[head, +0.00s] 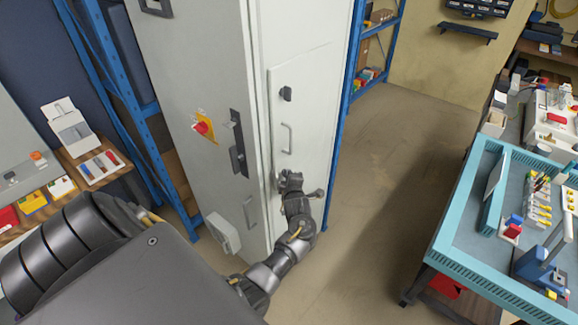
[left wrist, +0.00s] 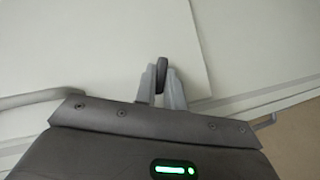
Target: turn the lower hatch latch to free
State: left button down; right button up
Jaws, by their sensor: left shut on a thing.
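The hatch (head: 310,115) is a pale panel on the narrow face of a tall light-grey cabinet. The upper latch (head: 285,93) is a small dark knob near its top left, with a bar handle (head: 286,138) below it. My left gripper (head: 290,178) is at the lower part of the hatch, covering the lower latch in the head view. In the left wrist view, the dark lower latch (left wrist: 162,72) stands between the two grey fingertips of my left gripper (left wrist: 161,92), which is shut on it. My right gripper is not in view.
The cabinet's left face carries a red switch on a yellow plate (head: 205,126) and a dark door handle (head: 238,145). Blue shelving (head: 375,45) stands right of the cabinet. A turquoise-edged workbench (head: 470,262) is at the right, with clear floor (head: 400,170) between.

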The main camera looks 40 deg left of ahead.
pick_arm(q)
jog(key=shift+w+r+m+g+h+b, duration=0.15)
jog(key=shift+m+g+h+b, duration=0.15)
jog(key=shift+m+g, duration=1.1)
jog(key=shift+w+r+m+g+h+b, duration=0.15)
jog(key=shift+m+g+h, duration=0.45)
jog(key=shift+g, duration=1.4)
jog(key=shift+w+m+g+h+b, duration=0.2)
jog(key=shift+m+g+b, duration=0.1)
jog(key=shift+m+g, duration=1.15)
jog(key=shift+n+g, duration=0.25)
jog(key=shift+g, duration=0.1)
jog(key=c, duration=1.5)
grip_release()
jog(key=v, duration=1)
jog(key=shift+d+r+p, duration=0.2)
jog(key=shift+r+p, duration=0.1)
jog(key=shift+p, duration=0.05)
